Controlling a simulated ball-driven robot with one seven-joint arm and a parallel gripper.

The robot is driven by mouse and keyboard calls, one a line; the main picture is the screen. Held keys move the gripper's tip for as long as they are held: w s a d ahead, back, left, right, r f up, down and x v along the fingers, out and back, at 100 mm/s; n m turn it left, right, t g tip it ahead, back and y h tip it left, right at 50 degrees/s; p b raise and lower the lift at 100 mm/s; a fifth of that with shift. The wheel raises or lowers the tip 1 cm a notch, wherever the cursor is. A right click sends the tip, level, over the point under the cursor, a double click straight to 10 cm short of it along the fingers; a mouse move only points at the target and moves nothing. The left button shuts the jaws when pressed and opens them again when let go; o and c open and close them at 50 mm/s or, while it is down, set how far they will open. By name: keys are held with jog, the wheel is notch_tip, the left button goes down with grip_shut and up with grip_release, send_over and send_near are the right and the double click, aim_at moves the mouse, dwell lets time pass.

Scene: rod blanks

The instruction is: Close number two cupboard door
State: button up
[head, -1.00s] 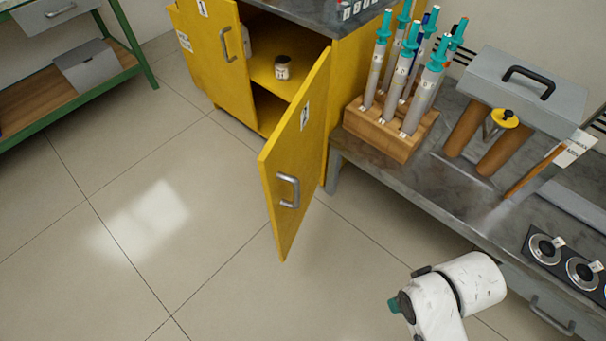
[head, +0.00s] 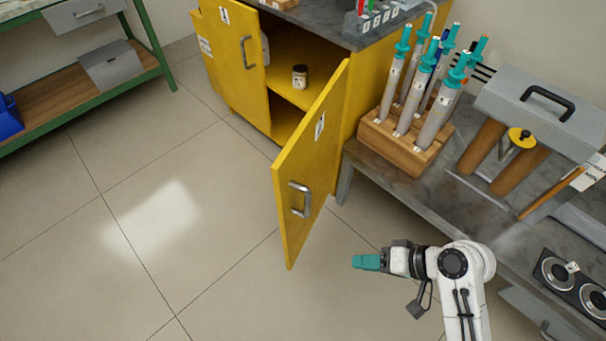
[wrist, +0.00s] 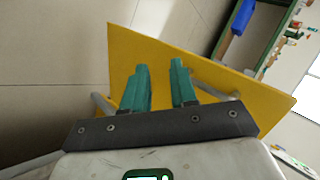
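The yellow cupboard door (head: 305,170) with a grey bar handle (head: 300,200) stands swung out from the cupboard's right side. Its label (head: 320,127) is too small to read surely. The other yellow door (head: 238,65), to the left, has its own handle. My gripper (head: 362,262) is right of the open door's lower part, apart from it, teal fingers pointing left. In the wrist view the two fingers (wrist: 160,88) are apart with nothing between them. The yellow door (wrist: 215,85) fills the view beyond them, and the fingers partly hide it.
A small jar (head: 300,77) stands on the cupboard shelf. A grey bench (head: 400,185) on the right bears a wooden block (head: 405,145) of teal-topped tools and a grey case (head: 540,105). The floor (head: 220,240) left of the door is clear.

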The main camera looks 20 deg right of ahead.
jog(key=w+r+t+y, duration=0.1)
jog(key=w+r+m+t+y, duration=0.1)
jog(key=w+r, duration=0.1)
jog(key=w+r+m+y, duration=0.1)
jog(key=w, duration=0.1)
jog(key=shift+w+a+r+t, duration=0.15)
jog(key=shift+a+r+t, duration=0.2)
jog(key=shift+r+t, duration=0.05)
jog(key=c, duration=0.3)
jog(key=w+r+m+t+y, duration=0.1)
jog(key=r, duration=0.1)
jog(key=w+r+t, duration=0.1)
jog(key=r, duration=0.1)
jog(key=w+d+r+m+t+y, duration=0.1)
jog(key=w+r, duration=0.1)
jog(key=shift+r+m+y, duration=0.15)
jog(key=shift+m+y, duration=0.15)
grip_shut()
send_near(288, 172)
jog(key=x, duration=0.7)
jog(key=shift+d, duration=0.1)
